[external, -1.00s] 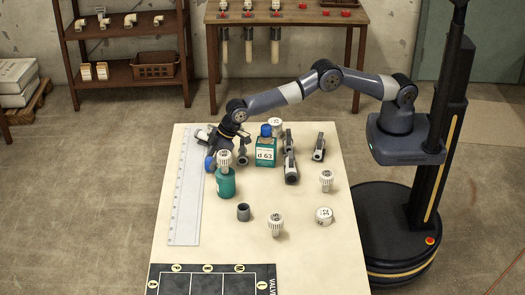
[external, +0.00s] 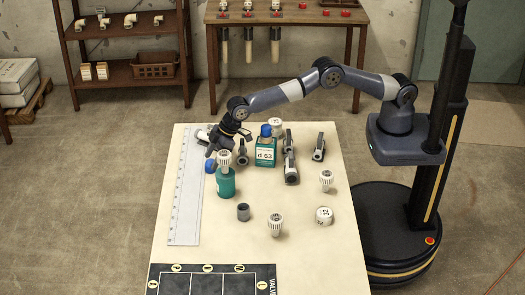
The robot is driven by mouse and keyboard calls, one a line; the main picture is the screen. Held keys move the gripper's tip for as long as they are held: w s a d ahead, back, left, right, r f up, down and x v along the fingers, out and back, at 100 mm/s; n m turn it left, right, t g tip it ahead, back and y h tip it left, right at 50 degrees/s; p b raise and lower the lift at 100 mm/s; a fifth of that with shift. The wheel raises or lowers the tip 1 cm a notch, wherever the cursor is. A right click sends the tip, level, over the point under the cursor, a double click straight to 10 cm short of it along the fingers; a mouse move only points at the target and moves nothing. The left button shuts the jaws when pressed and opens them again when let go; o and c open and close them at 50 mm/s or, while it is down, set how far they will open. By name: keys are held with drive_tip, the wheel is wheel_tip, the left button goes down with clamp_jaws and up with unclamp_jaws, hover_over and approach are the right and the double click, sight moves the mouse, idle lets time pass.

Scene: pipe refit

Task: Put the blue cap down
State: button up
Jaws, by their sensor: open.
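The blue cap (external: 210,167) rests on the table at its left side, over the right edge of the long ruler. It is just left of the green bottle (external: 225,184), which has a white ribbed piece (external: 224,158) on top. My gripper (external: 219,151) is open above and behind the blue cap, apart from it and empty as far as I can see. Its fingers are dark and small here, so their exact gap is hard to make out. Another blue cap (external: 266,130) sits on the green square bottle marked d 63 (external: 265,153).
The clear ruler (external: 184,205) lies along the table's left side. Grey pipe pieces (external: 290,167) stand right of the square bottle. A grey ring (external: 243,211) and white fittings (external: 276,224) stand nearer the front. A black marked mat (external: 212,279) covers the front edge.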

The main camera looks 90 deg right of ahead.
sight(211, 160)
drive_tip(key=v, duration=0.4)
drive_tip(key=shift+r+b, duration=0.1)
drive_tip(key=shift+b, duration=0.25)
wheel_tip(211, 160, up, 7)
